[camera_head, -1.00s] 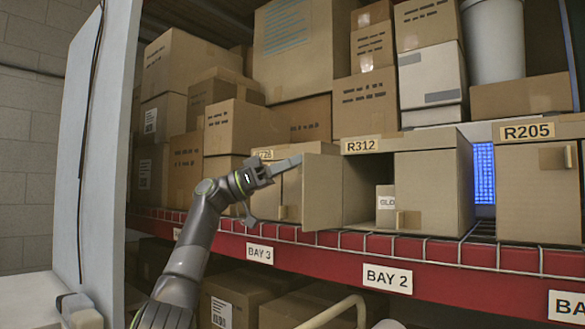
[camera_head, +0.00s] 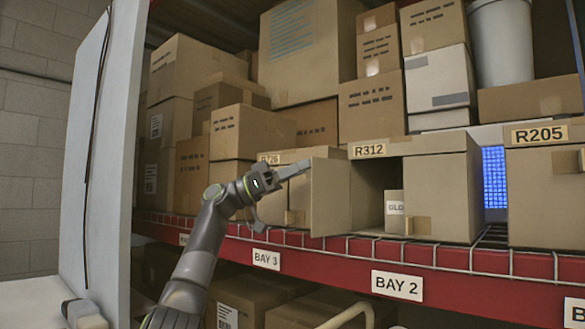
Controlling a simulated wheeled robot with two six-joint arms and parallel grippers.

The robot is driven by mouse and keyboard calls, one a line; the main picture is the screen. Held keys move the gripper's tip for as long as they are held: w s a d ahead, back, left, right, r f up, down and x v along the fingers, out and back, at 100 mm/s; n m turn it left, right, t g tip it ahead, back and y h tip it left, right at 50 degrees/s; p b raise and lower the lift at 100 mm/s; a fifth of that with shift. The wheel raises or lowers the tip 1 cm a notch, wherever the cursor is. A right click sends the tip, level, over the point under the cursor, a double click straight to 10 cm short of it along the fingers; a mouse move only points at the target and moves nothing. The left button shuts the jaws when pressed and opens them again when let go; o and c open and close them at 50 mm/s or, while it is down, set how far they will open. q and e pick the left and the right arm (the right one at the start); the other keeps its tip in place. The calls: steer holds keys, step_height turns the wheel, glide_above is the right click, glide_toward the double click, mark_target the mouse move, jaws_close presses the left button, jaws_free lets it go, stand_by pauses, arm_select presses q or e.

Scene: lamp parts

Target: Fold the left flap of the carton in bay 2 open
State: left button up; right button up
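The carton labelled R312 (camera_head: 448,197) stands on the shelf above the BAY 2 sign (camera_head: 397,286). Its left flap (camera_head: 330,196) is swung outward, away from the opening, and stands out toward the left. The right flap covers the right part of the front. My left gripper (camera_head: 283,192) is just left of the left flap, with its fingers spread wide. The upper finger reaches toward the flap's top outer edge; I cannot tell whether it touches. Nothing is between the fingers.
A small box (camera_head: 394,212) stands inside the open carton. The R726 carton (camera_head: 290,190) is behind my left gripper, and the R205 carton (camera_head: 545,190) is at the right. A red shelf beam (camera_head: 330,261) with wire mesh runs along the front. A pale panel (camera_head: 100,160) stands at left.

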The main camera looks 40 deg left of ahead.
arm_select(q)
steer(key=shift+w+f, duration=0.15)
steer(key=shift+f, duration=0.05)
